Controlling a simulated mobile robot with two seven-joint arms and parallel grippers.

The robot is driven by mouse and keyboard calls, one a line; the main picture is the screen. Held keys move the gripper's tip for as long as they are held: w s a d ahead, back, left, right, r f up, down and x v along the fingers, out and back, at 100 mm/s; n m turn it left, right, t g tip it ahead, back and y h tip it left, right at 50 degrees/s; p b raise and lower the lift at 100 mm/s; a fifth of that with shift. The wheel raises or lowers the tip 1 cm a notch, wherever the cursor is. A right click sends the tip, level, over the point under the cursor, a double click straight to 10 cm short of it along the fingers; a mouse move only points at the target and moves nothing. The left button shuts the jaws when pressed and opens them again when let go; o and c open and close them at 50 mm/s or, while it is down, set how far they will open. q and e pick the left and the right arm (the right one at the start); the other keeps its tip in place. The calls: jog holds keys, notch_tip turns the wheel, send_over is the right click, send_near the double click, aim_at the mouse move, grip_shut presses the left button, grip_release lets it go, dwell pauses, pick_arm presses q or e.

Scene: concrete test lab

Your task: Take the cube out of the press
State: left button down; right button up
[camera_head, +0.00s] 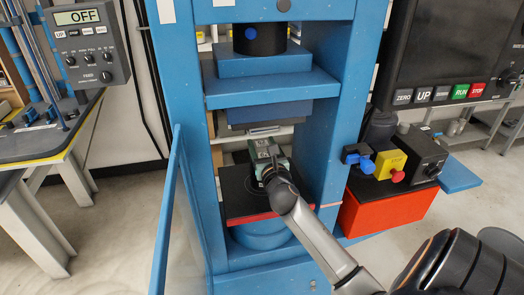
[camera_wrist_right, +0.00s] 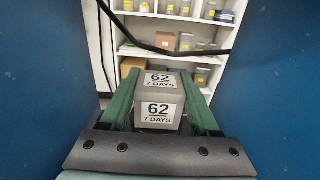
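The grey concrete cube (camera_wrist_right: 158,108) carries white labels reading "62 7 DAYS" in the right wrist view. It is inside the blue press (camera_head: 337,120), over the dark lower platen (camera_head: 240,203), below the upper platen (camera_head: 270,113). My right gripper (camera_head: 266,160) reaches into the press from the front right. In the wrist view its green fingers (camera_wrist_right: 160,100) lie along both sides of the cube, with no clear gap. The gripper hides much of the cube in the head view, so I cannot tell whether it rests on the platen. My left gripper is not in view.
The blue-framed guard door (camera_head: 166,215) stands open at the press's left. The press uprights flank my right arm closely. A red box (camera_head: 385,208) with controls stands at the right. A display panel reading OFF (camera_head: 87,45) hangs at the left. Shelves (camera_wrist_right: 160,50) stand behind.

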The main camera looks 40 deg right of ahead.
grip_shut()
jog(key=shift+r, duration=0.1)
dwell(0.4)
